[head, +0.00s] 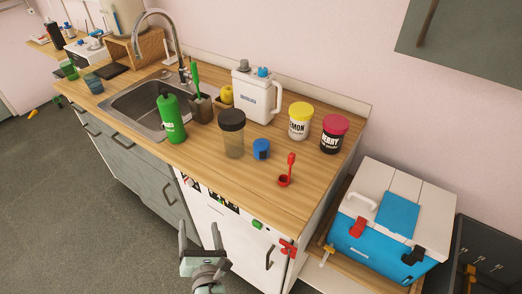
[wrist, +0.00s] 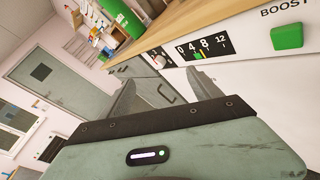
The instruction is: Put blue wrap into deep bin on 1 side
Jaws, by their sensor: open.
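A small blue roll (head: 261,149), which looks like the blue wrap, stands on the wooden counter (head: 205,150) between the dark-lidded shaker and the red scoop. My gripper (head: 199,240) is low in front of the white appliance, below the counter's front edge and apart from the blue roll. Its two fingers are spread with nothing between them; they also show in the wrist view (wrist: 163,95). A dark grey open container (head: 485,250) at the right edge may be the deep bin; it is partly cut off and I cannot tell for sure.
On the counter stand a green bottle (head: 171,118), a shaker (head: 232,135), a white jug (head: 254,92), a yellow-lidded tub (head: 300,120), a red-lidded tub (head: 334,134) and a red scoop (head: 286,178). A blue-and-white cooler (head: 385,228) sits right of the counter.

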